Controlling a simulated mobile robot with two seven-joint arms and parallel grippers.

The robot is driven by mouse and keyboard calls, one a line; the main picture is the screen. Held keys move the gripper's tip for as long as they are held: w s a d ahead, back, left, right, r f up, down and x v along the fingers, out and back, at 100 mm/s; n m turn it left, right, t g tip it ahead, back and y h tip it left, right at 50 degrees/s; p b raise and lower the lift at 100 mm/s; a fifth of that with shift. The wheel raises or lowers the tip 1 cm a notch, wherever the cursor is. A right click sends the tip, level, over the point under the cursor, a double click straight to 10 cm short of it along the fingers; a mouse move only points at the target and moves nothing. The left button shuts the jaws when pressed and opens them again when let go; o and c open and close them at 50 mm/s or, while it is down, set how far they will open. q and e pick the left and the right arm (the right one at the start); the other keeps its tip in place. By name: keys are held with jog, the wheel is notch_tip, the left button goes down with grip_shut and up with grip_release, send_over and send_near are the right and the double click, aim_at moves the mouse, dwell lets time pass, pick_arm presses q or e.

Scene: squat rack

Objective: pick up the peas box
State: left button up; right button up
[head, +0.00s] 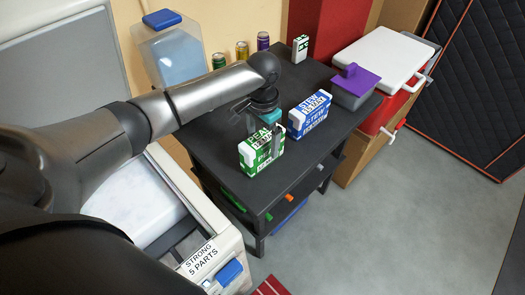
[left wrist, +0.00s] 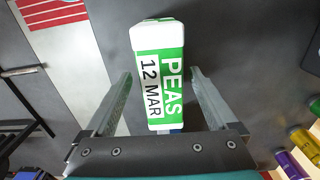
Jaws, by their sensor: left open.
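The peas box (head: 258,157) is green and white and stands upright on the dark table near its front edge. It also shows in the left wrist view (left wrist: 160,65), with "PEAS 12 MAR" on it. My left gripper (head: 272,131) is open, reaching down at the box. In the left wrist view its two fingers (left wrist: 160,74) lie on either side of the box, with a visible gap on each side. Whether the fingertips are level with the box is hard to tell. My right gripper is not in view.
A blue and white stew box (head: 310,115) stands close to the right of the peas box. A grey container with a purple lid (head: 355,80), a small green and white box (head: 300,48) and several cans (head: 242,50) are farther back. A clear blue-lidded container (head: 172,50) stands at left.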

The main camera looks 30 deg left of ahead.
pick_arm(q)
notch_tip(320, 180, down, 4)
jog(key=shift+a+r+b, duration=0.1)
jog(key=shift+r+b, duration=0.15)
jog(key=shift+b, duration=0.2)
grip_shut()
dwell(0.4)
jog(key=shift+w+r, duration=0.1)
